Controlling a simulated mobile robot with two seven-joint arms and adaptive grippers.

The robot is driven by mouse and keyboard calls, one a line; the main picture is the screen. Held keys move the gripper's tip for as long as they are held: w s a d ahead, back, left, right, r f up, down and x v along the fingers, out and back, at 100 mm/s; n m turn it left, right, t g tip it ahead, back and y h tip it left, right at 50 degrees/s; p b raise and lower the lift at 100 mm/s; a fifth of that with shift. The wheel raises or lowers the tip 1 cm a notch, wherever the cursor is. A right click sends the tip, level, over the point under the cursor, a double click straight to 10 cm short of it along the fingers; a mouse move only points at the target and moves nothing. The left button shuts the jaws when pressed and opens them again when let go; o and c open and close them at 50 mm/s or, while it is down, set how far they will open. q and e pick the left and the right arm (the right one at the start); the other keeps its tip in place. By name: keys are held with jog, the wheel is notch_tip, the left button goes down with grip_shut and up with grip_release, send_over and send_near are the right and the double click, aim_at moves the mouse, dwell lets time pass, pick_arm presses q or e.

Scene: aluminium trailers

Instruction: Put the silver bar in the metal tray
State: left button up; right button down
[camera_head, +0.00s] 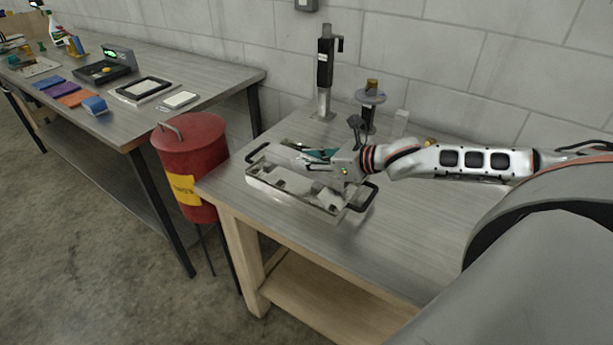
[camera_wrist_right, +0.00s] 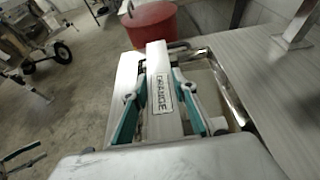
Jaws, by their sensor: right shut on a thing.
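The metal tray (camera_head: 290,200) is a shallow silver box with black handles on the near table, and pale pieces show inside it. My right gripper (camera_head: 312,164) is over the tray, reaching in from the right. In the right wrist view the teal-edged fingers (camera_wrist_right: 158,100) are shut on the silver bar (camera_wrist_right: 156,62), a long flat bar with a dark-lettered label. The bar points away from the wrist, and the tray (camera_wrist_right: 233,85) shows below and to its right. Whether the bar touches the tray is not clear. My left gripper is not in view.
A red bin (camera_head: 190,145) with a yellow label stands left of the near table (camera_head: 420,240). A metal post stand (camera_head: 325,75) and a round-topped stand (camera_head: 370,98) are behind the tray. A second table (camera_head: 190,80) holds cloths, frames and a spray bottle. The table front is clear.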

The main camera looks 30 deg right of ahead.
aim_at(306, 173)
jog(key=shift+f, duration=2.2)
jog(key=shift+f, duration=0.15)
jog(key=c, duration=1.6)
grip_release()
